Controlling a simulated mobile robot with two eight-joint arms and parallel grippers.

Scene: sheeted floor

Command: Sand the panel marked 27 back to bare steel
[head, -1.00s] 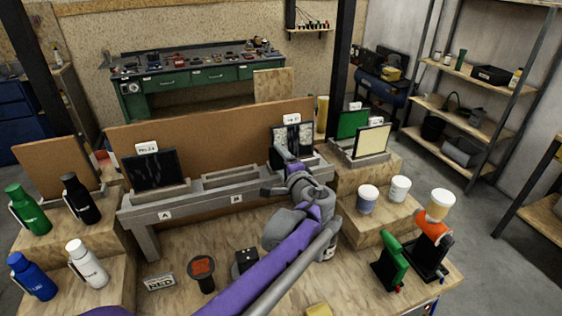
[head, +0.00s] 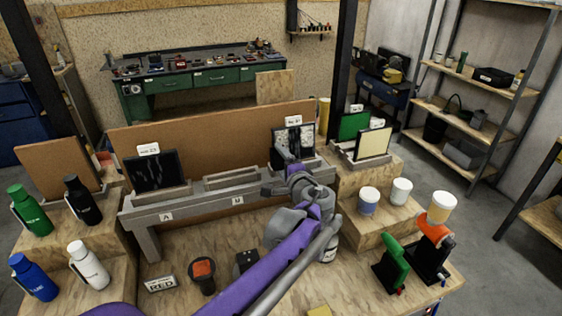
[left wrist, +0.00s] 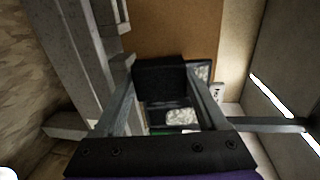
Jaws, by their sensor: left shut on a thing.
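A dark panel with pale, bare-looking patches (head: 307,136) stands upright at the right end of the grey rack. Its tag is too small to read surely. A second dark panel (head: 155,171) with faint scratches stands at the rack's left end; its tag is also unclear. My left gripper (head: 284,158) is at the right panel's front, shut on a black block (left wrist: 160,76). In the left wrist view the block is between the fingers, in front of the patchy panel (left wrist: 183,117); I cannot tell whether they touch. The block hides part of the panel. My right gripper is not in view.
The grey rack (head: 180,209) has an empty middle slot. Green (head: 353,126) and cream (head: 374,142) panels stand to the right. Several bottles stand at the left, and pots (head: 369,201) at the right. A green-handled tool (head: 394,262) stands at the front right.

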